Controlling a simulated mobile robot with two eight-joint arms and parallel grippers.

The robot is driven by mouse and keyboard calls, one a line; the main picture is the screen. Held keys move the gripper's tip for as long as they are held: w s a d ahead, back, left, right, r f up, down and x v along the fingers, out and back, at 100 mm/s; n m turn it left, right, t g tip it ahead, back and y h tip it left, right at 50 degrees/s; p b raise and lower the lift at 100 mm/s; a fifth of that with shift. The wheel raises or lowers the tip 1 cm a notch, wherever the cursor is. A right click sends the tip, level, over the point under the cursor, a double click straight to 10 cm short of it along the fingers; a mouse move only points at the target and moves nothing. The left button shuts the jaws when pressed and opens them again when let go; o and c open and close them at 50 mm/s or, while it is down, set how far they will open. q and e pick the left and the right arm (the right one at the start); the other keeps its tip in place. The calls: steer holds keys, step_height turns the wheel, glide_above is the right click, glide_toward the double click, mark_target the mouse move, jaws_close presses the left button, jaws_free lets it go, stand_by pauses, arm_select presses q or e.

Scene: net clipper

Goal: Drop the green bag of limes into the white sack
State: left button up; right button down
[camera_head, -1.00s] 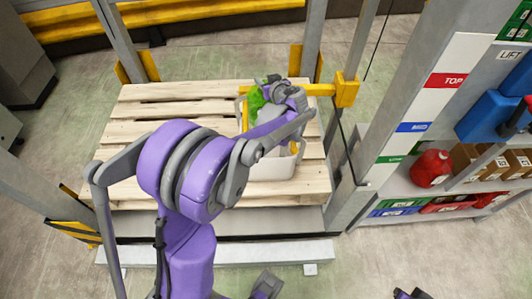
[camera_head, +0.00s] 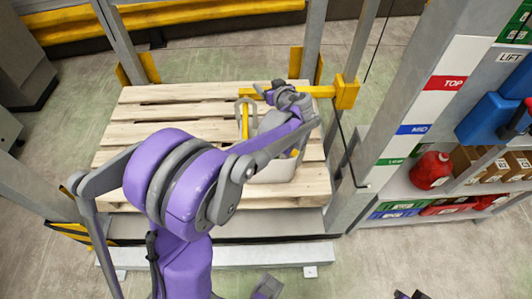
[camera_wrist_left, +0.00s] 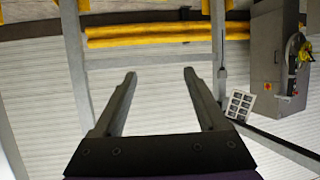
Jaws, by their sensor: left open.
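The white sack (camera_head: 272,172) stands on the wooden pallet, with its handle rising at the back. My left forearm crosses over it and hides most of its opening. My left gripper (camera_head: 262,90) is above the far side of the sack. In the left wrist view my left gripper (camera_wrist_left: 160,76) has its two fingers spread apart with nothing between them. The green bag of limes shows in neither current view; I cannot see whether it lies inside the sack.
The wooden pallet (camera_head: 125,135) has bare slats left of the sack. A yellow bracket (camera_head: 345,90) on a grey post stands close right of the gripper. A shelf with a red jug (camera_head: 431,170) and boxes (camera_head: 475,165) is at right.

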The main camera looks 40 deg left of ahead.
arm_select(q)
steer(key=v, duration=0.8)
steer(key=s+d+f+m+h+p, duration=0.2)
steer(key=s+d+m+h, duration=0.3)
steer(key=s+d, duration=0.4)
steer(key=s+d+f+m+g+h+p, duration=0.1)
steer(key=s+d+m+h+p, duration=0.3)
steer(key=s+d, duration=0.5)
steer(key=s+f+m+h, duration=0.1)
steer(key=s+m+h, duration=0.1)
steer(key=s, duration=0.3)
steer(key=shift+s+f+m+h, duration=0.2)
steer(key=shift+m+h, duration=0.1)
steer(key=shift+m, duration=0.2)
steer(key=shift+d, duration=0.15)
stand_by(0.6)
